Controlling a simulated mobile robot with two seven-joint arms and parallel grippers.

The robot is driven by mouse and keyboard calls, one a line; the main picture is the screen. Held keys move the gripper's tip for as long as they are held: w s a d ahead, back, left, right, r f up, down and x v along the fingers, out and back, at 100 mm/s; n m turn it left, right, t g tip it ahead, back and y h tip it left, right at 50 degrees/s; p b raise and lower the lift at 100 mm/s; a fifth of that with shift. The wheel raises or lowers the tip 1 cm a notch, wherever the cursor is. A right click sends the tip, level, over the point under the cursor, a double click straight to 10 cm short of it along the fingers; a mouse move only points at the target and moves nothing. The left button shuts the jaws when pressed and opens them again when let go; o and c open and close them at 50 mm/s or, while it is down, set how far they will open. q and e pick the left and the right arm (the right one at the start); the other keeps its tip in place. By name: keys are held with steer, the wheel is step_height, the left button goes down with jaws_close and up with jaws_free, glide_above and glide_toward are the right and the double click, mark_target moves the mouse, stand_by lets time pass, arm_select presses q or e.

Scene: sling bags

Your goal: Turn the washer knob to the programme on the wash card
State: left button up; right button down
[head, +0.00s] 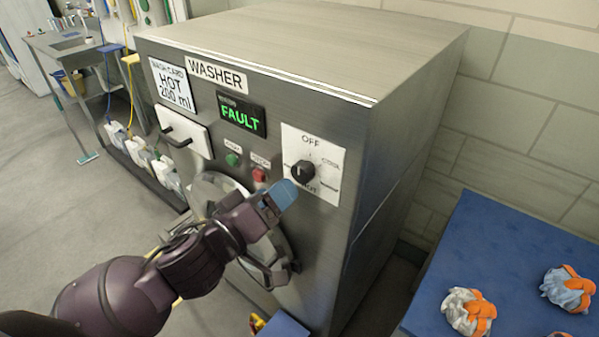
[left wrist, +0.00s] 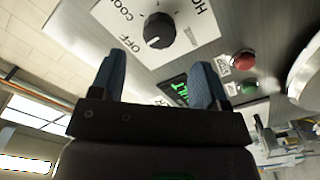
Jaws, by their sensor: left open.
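The washer (head: 330,235) is a grey metal cabinet. Its wash card (head: 172,84) reads HOT, 200 ml. The black knob (head: 302,171) sits on a white dial plate (head: 313,145) with OFF at the top, a word that looks like COOL at right and HOT at the bottom. My right gripper is not in view.
The green display (head: 240,116) reads FAULT. A green button (head: 232,159) and a red button (head: 259,174) sit left of the dial. The round door (head: 215,186) is behind my left arm. A blue-topped table (head: 480,235) with orange-and-white bundles stands at right.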

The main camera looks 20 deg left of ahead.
mark_target(299, 175)
arm_select(q)
steer(key=shift+p+x, duration=0.65)
steer(key=shift+x, duration=3)
steer(key=shift+c, duration=0.2)
steer(key=c, duration=0.9)
